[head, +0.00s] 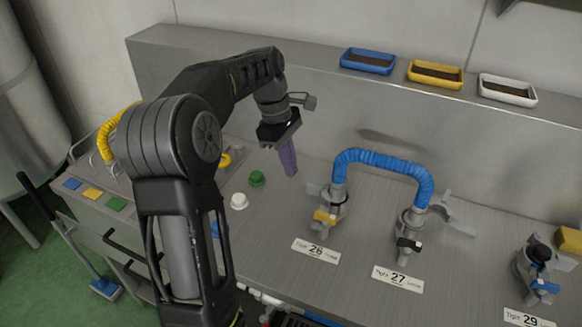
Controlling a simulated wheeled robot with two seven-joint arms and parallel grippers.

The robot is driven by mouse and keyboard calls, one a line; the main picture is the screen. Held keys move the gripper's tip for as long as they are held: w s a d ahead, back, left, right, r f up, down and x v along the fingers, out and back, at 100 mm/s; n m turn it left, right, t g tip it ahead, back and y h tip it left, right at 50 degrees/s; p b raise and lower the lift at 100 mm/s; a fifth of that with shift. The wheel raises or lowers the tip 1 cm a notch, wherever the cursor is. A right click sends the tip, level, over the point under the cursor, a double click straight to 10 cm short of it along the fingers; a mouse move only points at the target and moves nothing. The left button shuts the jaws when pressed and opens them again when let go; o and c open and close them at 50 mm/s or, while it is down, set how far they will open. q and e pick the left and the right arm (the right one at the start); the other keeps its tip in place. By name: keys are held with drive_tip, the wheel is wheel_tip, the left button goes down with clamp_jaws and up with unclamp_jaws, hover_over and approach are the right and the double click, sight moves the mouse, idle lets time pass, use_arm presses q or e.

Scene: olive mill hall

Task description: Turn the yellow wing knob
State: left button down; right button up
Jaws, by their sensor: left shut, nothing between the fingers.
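The yellow wing knob (325,217) sits low on the grey fitting behind the label 26, under the left end of a blue ribbed hose (385,160). My left gripper (289,170) is shut and empty, with its fingers pointing down. In the picture it is above and to the left of the knob, apart from it. My right gripper is not in view.
Fitting 27 (408,230) bears a black wing and fitting 29 (540,270) a blue one. A green cap (257,178) and a white cap (239,201) stand left of fitting 26. Blue, yellow and white trays stand on the back ledge. Bare counter lies between the fittings.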

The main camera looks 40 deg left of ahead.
use_arm(q)
drive_tip(key=c, duration=2.2)
unclamp_jaws()
